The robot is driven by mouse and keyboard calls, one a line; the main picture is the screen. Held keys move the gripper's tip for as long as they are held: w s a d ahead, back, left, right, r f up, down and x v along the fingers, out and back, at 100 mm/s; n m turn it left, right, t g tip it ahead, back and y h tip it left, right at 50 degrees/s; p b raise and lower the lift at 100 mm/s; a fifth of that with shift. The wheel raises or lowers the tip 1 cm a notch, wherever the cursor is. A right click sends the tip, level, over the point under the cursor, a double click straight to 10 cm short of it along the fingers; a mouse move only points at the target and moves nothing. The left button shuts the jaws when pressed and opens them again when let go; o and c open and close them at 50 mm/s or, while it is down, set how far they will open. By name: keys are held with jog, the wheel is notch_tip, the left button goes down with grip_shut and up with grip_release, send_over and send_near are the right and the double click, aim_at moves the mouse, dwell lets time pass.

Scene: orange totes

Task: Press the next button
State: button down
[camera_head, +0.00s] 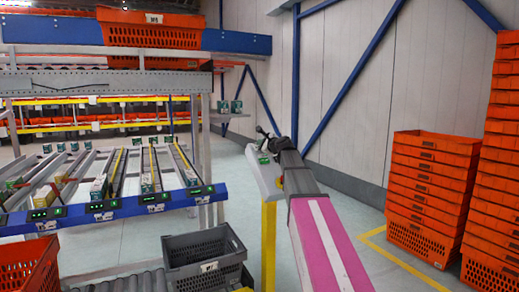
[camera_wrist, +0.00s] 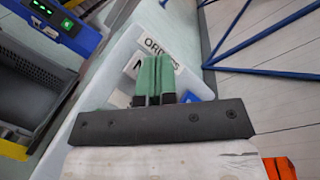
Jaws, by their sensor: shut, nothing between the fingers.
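A white panel (camera_wrist: 125,58) lies under my gripper in the wrist view. It bears a label reading "ORD…" (camera_wrist: 155,46), partly covered by my fingers, and a second label starting with "N" (camera_wrist: 134,68), mostly hidden. A small blue patch (camera_wrist: 190,97) shows just right of the fingers; I cannot tell if it is a button. My gripper (camera_wrist: 155,60) has its green fingertips together, empty, over the panel; contact cannot be told. In the head view my gripper (camera_head: 265,138) is small and dark, by the top of the white stand (camera_head: 262,175) on a yellow post (camera_head: 268,245).
A grey crate (camera_head: 205,253) stands left of the post. A blue-edged rack (camera_head: 105,210) with green displays is at left. Stacked orange totes (camera_head: 430,190) stand at right by the wall. Blue braces (camera_head: 350,70) run along the wall. Floor between is clear.

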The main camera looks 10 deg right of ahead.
jog(key=shift+w+a+f, duration=0.1)
jog(key=shift+w+f, duration=0.15)
jog(key=shift+f, duration=0.05)
dwell(0.5)
jog(key=shift+r, duration=0.1)
jog(key=shift+s+d+r, duration=0.2)
jog(key=shift+s+r, duration=0.35)
jog(key=shift+r, duration=0.1)
jog(key=s+d+r, duration=0.1)
jog(key=s+r, duration=0.2)
jog(key=r, duration=0.1)
jog(key=shift+s+r, duration=0.3)
jog(key=shift+s, duration=0.05)
dwell(0.4)
jog(key=shift+d, duration=0.1)
dwell(0.4)
